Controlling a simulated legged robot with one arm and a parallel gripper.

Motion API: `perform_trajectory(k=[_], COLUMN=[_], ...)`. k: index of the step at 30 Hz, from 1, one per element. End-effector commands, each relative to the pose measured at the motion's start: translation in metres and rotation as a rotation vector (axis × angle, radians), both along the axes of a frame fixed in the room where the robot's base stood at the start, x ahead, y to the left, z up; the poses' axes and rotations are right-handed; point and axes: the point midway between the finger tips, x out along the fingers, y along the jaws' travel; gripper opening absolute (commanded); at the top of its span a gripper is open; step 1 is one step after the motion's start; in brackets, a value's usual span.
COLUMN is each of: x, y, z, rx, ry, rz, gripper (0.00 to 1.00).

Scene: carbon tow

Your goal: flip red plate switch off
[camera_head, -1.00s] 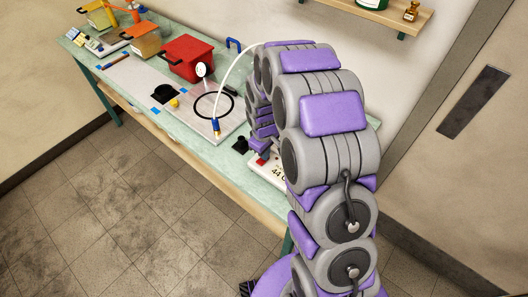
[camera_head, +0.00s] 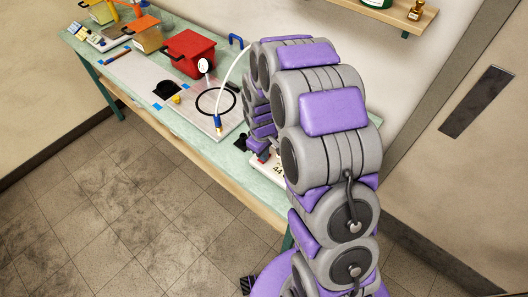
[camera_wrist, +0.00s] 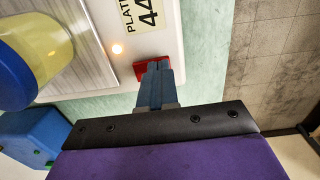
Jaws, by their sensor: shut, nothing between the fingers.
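The red switch (camera_wrist: 145,67) sits on the white plate controller (camera_wrist: 170,40), which carries a label reading "PLATE 44", cut off by the frame. A small lamp (camera_wrist: 117,49) beside the switch glows warm yellow. My gripper (camera_wrist: 155,70) is shut and empty, with its fingertips at the switch and covering part of it; I cannot tell whether they touch.
A grey board with a black ring (camera_head: 215,102), a pressure gauge (camera_head: 204,66) and a hose (camera_head: 231,72) lies left of my arm. Red (camera_head: 189,53), orange (camera_head: 144,35) and yellow bins stand farther left. A wall shelf (camera_head: 400,18) holds bottles. The floor in front is clear.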

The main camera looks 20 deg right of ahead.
Motion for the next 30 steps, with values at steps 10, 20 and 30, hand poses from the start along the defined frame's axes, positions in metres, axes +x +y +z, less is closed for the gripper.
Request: perform_trajectory(k=[10, 20, 30], x=[0.004, 0.003, 0.003], y=[0.002, 0.006, 0.002], z=[0.077, 0.129, 0.131], rx=[0.004, 0.000, 0.004], ry=[-0.026, -0.024, -0.023], rz=[-0.001, -0.001, -0.002], gripper=[0.00, 0.00, 0.00])
